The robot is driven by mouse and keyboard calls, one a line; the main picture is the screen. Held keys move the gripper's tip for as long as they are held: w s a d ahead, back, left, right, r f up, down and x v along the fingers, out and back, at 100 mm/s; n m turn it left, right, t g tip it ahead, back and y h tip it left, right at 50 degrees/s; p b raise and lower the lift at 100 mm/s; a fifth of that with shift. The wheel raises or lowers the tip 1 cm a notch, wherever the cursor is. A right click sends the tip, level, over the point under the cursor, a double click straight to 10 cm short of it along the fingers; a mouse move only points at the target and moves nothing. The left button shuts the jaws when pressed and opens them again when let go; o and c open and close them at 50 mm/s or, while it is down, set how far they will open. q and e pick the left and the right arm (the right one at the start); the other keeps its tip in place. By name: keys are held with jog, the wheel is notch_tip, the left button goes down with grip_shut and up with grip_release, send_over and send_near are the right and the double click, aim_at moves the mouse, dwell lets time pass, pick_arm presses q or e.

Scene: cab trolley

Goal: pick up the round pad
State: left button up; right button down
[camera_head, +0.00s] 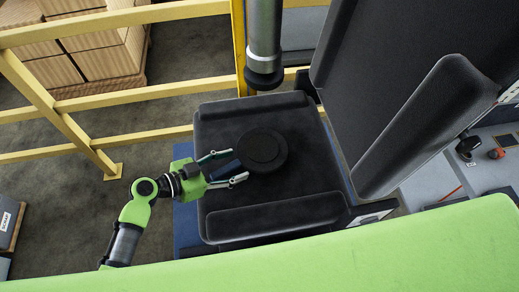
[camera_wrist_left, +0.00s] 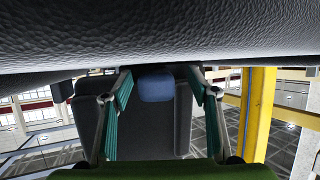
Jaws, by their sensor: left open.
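The round pad (camera_head: 263,150) is a dark disc on the dark seat cushion (camera_head: 280,206) in the head view. My left gripper (camera_head: 226,168) comes in from the left over the cushion. Its two fingers are spread at the left side of the pad, with a dark bluish piece (camera_head: 224,169) between them. In the left wrist view the open fingers (camera_wrist_left: 160,78) stand either side of a blue block (camera_wrist_left: 156,88). I cannot tell whether this block belongs to the pad or whether the fingers touch anything. My right gripper is not in view.
The seat's tall dark backrest (camera_head: 425,45) and a padded armrest (camera_head: 428,125) stand at the right. Yellow rails (camera_head: 150,97) run behind and left of the seat. Boxes (camera_head: 105,60) stand beyond the rails. Grey floor lies open left of the seat.

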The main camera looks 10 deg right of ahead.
pick_arm(q)
jog(key=shift+a, duration=0.1)
grip_shut()
jog(key=shift+r, duration=0.1)
jog(key=shift+r, duration=0.15)
